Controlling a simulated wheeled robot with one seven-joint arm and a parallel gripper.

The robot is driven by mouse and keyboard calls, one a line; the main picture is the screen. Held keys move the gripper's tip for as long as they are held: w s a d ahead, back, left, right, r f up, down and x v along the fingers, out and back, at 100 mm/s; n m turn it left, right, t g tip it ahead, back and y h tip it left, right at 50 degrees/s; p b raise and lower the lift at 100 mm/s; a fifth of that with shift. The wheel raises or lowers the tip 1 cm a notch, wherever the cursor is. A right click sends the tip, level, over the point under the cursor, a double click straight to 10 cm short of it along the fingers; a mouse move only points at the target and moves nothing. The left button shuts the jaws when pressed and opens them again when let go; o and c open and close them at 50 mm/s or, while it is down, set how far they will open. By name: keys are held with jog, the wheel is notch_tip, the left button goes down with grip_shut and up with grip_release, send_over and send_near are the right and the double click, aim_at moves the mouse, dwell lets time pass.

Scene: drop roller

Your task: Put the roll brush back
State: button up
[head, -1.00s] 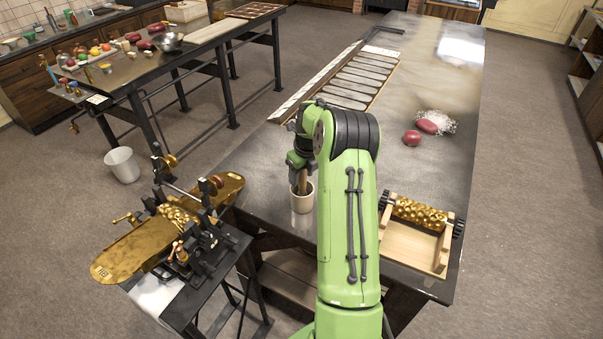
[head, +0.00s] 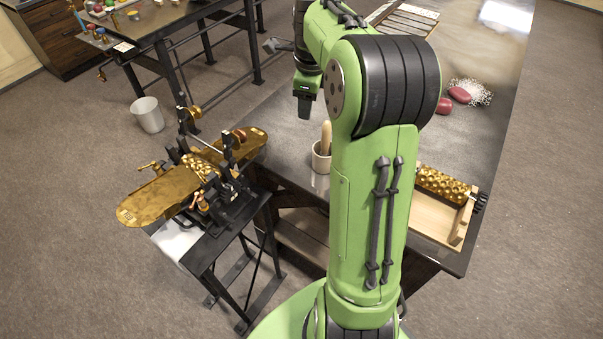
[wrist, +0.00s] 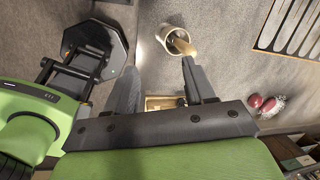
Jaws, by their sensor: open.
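The roll brush stands in a pale cup (head: 320,160) on the metal table, its wooden handle (head: 326,136) sticking up; its lower end is hidden in the cup. The wrist view shows the cup (wrist: 172,36) and the handle (wrist: 185,47) beyond the fingertips. My gripper (head: 303,108) is above and left of the cup in the head view, apart from it. In the wrist view my gripper (wrist: 158,66) has its fingers spread, with nothing between them.
A wooden stand with a gold roller (head: 443,185) sits at the table's right edge, partly behind my arm. A gold machine (head: 195,180) stands on a separate bench at left. Red lumps (head: 459,95) and white powder lie farther back.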

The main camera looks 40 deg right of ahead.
jog(key=s+a+r+n+t, duration=0.1)
jog(key=s+a+r+n, duration=0.2)
jog(key=s+a+n, duration=0.6)
jog(key=s+a+r+n+t, duration=0.1)
jog(key=s+a+r+n, duration=0.1)
jog(key=s+a+n, duration=0.75)
jog(key=s+a+f+n+t+y+b, duration=0.1)
jog(key=s+f+n+b, duration=0.3)
jog(key=f+n, duration=0.4)
jog(key=shift+s+a+n+b, duration=0.25)
jog(key=shift+a+n+b, duration=0.1)
jog(key=shift+a+n, duration=0.55)
jog(key=shift+r, duration=0.1)
jog(key=shift+c, duration=0.5)
